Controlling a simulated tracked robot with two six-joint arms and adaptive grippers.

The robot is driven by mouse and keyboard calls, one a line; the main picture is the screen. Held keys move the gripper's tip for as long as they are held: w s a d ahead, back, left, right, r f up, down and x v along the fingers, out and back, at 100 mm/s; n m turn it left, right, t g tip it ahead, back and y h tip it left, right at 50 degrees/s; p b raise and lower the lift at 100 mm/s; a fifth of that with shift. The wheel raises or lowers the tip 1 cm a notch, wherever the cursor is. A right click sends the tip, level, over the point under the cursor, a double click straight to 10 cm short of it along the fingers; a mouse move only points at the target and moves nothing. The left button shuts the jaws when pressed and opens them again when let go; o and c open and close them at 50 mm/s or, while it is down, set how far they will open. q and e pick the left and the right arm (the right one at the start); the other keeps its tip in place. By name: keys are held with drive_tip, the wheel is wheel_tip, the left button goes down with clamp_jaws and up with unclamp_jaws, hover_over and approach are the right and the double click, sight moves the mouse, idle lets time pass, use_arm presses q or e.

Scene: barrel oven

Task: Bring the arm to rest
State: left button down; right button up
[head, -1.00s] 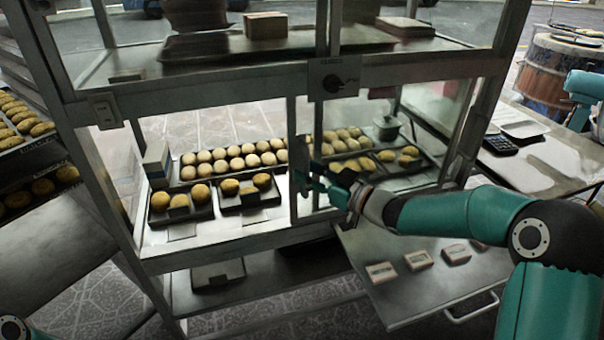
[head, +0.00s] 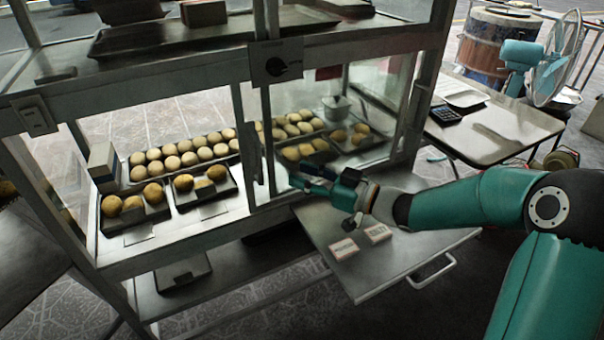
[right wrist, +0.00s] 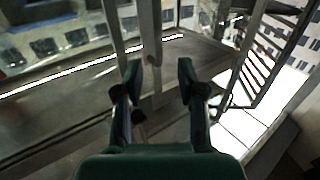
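My right arm (head: 470,205) reaches in from the right of the head view. Its gripper (head: 312,180) is in front of the glass display cabinet's right part, above the pulled-out metal shelf. In the right wrist view the two fingers of the right gripper (right wrist: 158,78) stand apart with nothing between them. A cabinet post and a vertical handle show beyond the fingertips. I cannot tell whether the gripper touches the cabinet. My left gripper is not in view.
The cabinet (head: 155,75) holds trays of round buns (head: 185,158) and a lidded pot (head: 337,107). The pulled-out shelf (head: 385,275) carries small boxes (head: 344,248). A side table (head: 505,130) with a calculator (head: 445,114), a barrel (head: 492,42) and a fan (head: 557,60) stand to the right.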

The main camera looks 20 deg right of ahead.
drive_tip(key=s+a+f+m+g+h, duration=0.15)
drive_tip(key=a+f, duration=0.25)
drive_tip(key=f, duration=0.4)
drive_tip(key=s+a+f+m+g, duration=0.1)
drive_tip(key=a+f+m, duration=0.1)
drive_tip(key=a+f, duration=0.35)
drive_tip(key=s+a+f+m+g, duration=0.1)
drive_tip(key=a+f+m+g, duration=0.15)
drive_tip(key=f, duration=0.65)
drive_tip(key=s+a+f+m+g+h, duration=0.2)
drive_tip(key=s+f+g+h, duration=0.2)
drive_tip(key=s+f, duration=0.75)
drive_tip(key=s+d+f+m+g+h, duration=0.15)
drive_tip(key=s+f+g, duration=0.4)
drive_tip(key=s, duration=0.55)
wheel_tip(320, 180, up, 20)
drive_tip(key=p, duration=2)
drive_tip(key=shift+w+p, duration=0.15)
drive_tip(key=shift+p, duration=0.2)
drive_tip(key=shift+f+t, duration=0.1)
drive_tip(key=shift+t, duration=0.15)
